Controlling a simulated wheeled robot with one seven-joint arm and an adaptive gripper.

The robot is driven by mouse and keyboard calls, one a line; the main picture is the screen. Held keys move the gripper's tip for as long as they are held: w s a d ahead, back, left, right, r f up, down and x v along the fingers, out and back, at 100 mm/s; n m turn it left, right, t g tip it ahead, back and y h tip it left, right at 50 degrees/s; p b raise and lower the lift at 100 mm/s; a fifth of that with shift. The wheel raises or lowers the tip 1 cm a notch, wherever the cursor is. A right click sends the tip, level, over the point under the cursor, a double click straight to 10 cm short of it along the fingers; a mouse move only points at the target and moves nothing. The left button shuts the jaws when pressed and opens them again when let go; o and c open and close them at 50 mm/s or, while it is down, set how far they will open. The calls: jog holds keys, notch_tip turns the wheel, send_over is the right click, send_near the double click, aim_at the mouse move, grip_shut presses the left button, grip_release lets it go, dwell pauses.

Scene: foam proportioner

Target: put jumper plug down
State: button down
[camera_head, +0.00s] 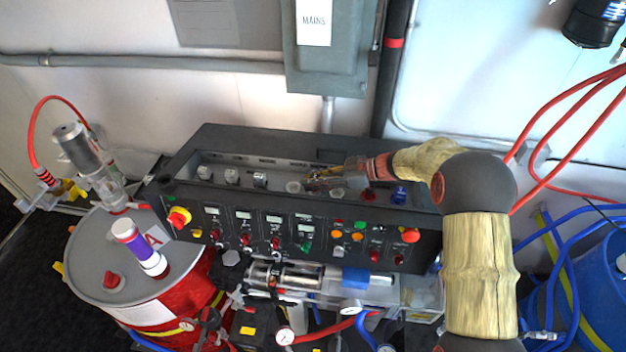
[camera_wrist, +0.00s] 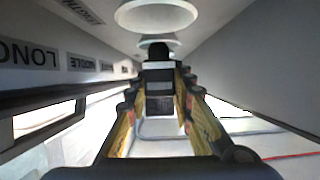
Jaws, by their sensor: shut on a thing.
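My gripper (camera_head: 318,181) is over the recessed top of the black control console (camera_head: 215,136), right of its middle. In the wrist view, my gripper (camera_wrist: 160,100) has its yellow fingers shut on the jumper plug (camera_wrist: 158,66), a dark block with a pale grey band. The plug points away from the wrist, toward pale round rings (camera_wrist: 157,14). In the head view I cannot clearly make out the plug. Whether it touches the console or a ring is not clear.
Upside-down labels including "LONG" (camera_wrist: 29,53) line a panel at the left of the wrist view. Grey-white fittings (camera_head: 232,176) sit in the recess to the left, and a blue one (camera_head: 400,193) to the right. A red drum (camera_head: 165,320) stands left.

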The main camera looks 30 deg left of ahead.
jog(key=shift+f, duration=0.35)
jog(key=c, duration=1.6)
grip_release()
jog(key=shift+f, duration=0.1)
jog(key=shift+c, duration=0.2)
jog(key=shift+o, duration=0.4)
